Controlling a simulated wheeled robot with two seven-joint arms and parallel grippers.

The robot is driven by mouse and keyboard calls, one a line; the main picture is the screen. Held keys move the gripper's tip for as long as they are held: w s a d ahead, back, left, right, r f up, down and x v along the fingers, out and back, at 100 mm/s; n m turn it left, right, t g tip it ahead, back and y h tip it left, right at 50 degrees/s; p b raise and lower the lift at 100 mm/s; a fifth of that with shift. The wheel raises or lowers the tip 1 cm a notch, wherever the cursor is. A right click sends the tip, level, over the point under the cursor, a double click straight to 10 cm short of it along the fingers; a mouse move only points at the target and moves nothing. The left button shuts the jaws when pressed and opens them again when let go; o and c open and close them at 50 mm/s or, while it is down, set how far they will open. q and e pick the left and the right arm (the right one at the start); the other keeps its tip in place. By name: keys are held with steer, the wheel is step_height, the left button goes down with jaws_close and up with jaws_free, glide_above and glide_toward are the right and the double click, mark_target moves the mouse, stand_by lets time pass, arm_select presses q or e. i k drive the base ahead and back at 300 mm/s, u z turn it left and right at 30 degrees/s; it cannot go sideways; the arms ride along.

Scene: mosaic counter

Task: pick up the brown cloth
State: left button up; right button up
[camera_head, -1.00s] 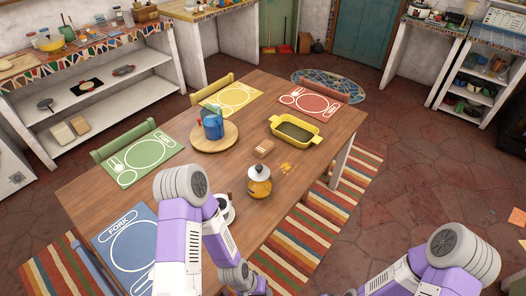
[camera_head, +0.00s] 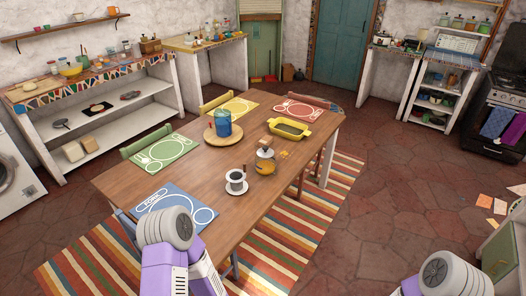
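I cannot pick out a brown cloth for certain. A small brown block-like item (camera_head: 265,142) lies on the wooden table, partly hidden behind a yellow jar (camera_head: 265,162); I cannot tell whether it is cloth. Neither looks brown. Only upper parts of my two arms show along the bottom edge. Both grippers are out of the picture.
The wooden table (camera_head: 125,185) stands on a striped rug (camera_head: 262,250). It holds place mats, a blue pitcher (camera_head: 222,124), a yellow dish (camera_head: 289,129) and a cup (camera_head: 236,182). Papers (camera_head: 485,201) lie on the floor at right. The tiled floor between table and oven is mostly clear.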

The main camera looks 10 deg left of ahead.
mark_target(267, 140)
steer(key=z, duration=0.8)
steer(key=i, duration=1.9)
steer(key=u, duration=0.75)
